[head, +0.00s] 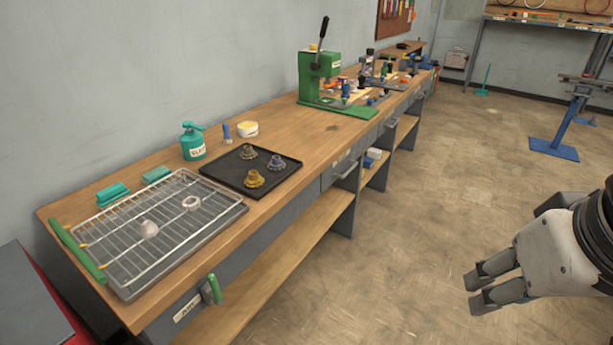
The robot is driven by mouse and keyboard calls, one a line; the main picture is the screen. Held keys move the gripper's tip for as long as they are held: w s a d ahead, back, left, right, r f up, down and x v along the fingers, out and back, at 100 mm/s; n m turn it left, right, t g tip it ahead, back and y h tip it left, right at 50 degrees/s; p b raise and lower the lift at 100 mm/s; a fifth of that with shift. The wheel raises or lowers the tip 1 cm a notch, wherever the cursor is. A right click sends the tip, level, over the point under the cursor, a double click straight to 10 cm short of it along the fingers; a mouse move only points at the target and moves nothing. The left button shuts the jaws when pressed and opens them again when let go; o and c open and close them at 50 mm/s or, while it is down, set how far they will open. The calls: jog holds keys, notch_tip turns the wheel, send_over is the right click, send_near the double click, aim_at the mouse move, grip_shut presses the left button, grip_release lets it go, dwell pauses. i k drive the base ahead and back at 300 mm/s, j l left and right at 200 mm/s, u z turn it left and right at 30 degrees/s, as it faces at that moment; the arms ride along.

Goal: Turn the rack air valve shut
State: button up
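A green lever handle (211,290) sits on the grey front face of the bench at its near end, beside a white label (187,308) too small to read surely. It looks like the air valve; the handle stands roughly upright, slightly tilted. Above it on the bench top is a wire rack (160,225) over a tray, with a green bar (78,252) along its left side. My gripper (474,291) is at the lower right over the floor, well apart from the bench and valve. Its fingers point left with a gap between them, and it holds nothing.
A blue-footed stand (555,148) is at the far right. The floor (400,230) between bench and gripper is clear.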

aim_at(218, 300)
jog(key=z, duration=0.15)
jog(key=u, duration=1.25)
jog(key=i+j, duration=0.15)
jog(key=z, duration=0.45)
jog(key=k+l+z, duration=0.1)
jog(key=z, duration=0.35)
jog(key=l+z, duration=0.15)
jog(key=z, duration=0.3)
jog(key=u, duration=1.35)
jog(key=k+j, duration=0.2)
jog(key=j, duration=0.1)
